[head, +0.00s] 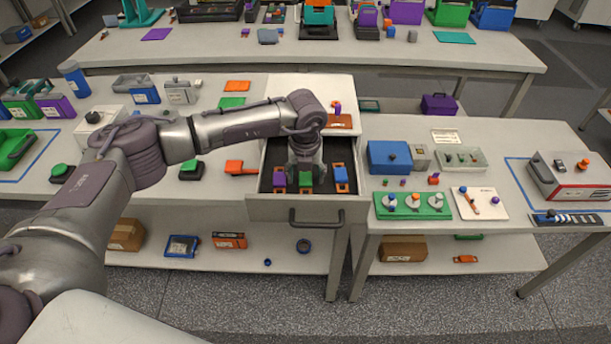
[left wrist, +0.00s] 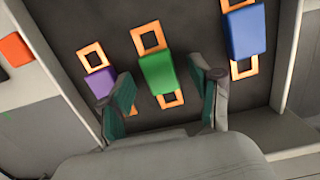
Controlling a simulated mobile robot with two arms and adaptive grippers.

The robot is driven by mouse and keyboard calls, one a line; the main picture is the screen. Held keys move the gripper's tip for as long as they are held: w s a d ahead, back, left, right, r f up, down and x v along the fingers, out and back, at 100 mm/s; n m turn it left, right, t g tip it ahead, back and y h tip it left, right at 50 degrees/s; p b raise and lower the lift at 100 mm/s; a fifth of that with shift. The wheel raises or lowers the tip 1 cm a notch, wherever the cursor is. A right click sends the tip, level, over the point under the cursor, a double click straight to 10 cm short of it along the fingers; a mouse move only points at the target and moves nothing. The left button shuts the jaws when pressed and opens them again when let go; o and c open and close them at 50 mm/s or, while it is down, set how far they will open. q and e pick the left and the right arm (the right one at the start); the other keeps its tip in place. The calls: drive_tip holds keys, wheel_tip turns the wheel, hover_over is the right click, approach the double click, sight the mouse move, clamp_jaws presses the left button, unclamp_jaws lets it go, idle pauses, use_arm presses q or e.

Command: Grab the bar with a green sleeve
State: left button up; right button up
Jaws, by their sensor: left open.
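The bar with a green sleeve (head: 305,179) lies in an open drawer, between a bar with a purple sleeve (head: 279,179) and a bar with a blue sleeve (head: 341,175). Each bar has orange looped ends. In the left wrist view the green-sleeved bar (left wrist: 157,75) lies between the two fingers of my left gripper (left wrist: 162,95), which is open and empty. The purple-sleeved bar (left wrist: 101,82) is close by the left finger, and the blue-sleeved bar (left wrist: 244,33) is off to the right. In the head view my left gripper (head: 304,165) points down into the drawer. My right gripper is not in view.
The drawer (head: 257,210) has raised walls and a dark handle (head: 315,218) on its front. A blue box (head: 388,157) and a green board (head: 411,206) with knobs are on the table to the right.

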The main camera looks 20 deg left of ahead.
use_arm(q)
clamp_jaws()
idle(0.3)
drive_tip(key=shift+r, duration=0.1)
